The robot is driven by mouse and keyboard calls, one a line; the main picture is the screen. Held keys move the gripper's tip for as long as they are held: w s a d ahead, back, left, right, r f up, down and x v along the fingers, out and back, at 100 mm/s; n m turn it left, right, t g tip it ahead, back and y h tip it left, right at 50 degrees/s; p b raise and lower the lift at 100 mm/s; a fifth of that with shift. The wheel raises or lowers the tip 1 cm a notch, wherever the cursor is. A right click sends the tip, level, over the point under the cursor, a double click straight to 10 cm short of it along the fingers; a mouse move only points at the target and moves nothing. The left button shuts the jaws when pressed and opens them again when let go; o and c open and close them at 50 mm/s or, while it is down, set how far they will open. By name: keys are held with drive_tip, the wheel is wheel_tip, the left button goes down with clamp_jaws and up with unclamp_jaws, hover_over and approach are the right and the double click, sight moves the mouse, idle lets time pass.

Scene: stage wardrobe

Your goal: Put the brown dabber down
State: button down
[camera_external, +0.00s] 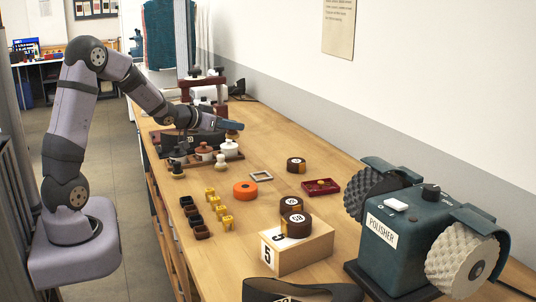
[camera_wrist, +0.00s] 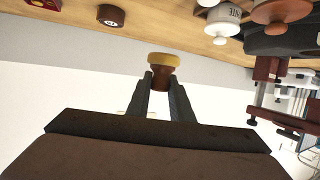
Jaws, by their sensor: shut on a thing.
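The brown dabber (camera_wrist: 162,80) shows in the wrist view, with a dark brown handle and a tan pad at its outer end. My gripper (camera_wrist: 161,86) is shut on the handle, one finger on each side. In the outside view my gripper (camera_external: 236,126) is over the far part of the bench (camera_external: 262,128), held above the rack of jars. I cannot make out the dabber in that view.
A rack holds lidded jars (camera_external: 203,151), with two small knobbed pieces (camera_external: 220,163) in front. Orange roll (camera_external: 245,191), grey frame (camera_external: 261,176), red tray (camera_external: 321,187), brown tin (camera_external: 296,165) and polisher (camera_external: 405,240) stand nearer. Bare wood lies right of the rack.

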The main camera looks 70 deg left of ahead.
drive_tip(key=w+d+m+h, duration=0.2)
drive_tip(key=w+d, duration=1.2)
drive_tip(key=d, duration=0.2)
drive_tip(key=w+d+f+m+h, duration=0.1)
drive_tip(key=w+d, duration=0.2)
drive_tip(key=d, duration=0.7)
drive_tip(key=w+d+f+m+h, duration=0.1)
drive_tip(key=w+d+h, duration=0.15)
drive_tip(key=d, duration=0.85)
drive_tip(key=shift+t+y, duration=0.35)
drive_tip(key=shift+t, duration=0.05)
drive_tip(key=shift+a+f, duration=0.2)
drive_tip(key=shift+f, duration=4.65)
drive_tip(key=shift+f, duration=0.2)
drive_tip(key=c, duration=1.6)
unclamp_jaws()
drive_tip(key=shift+o, duration=0.2)
drive_tip(key=shift+r, duration=0.1)
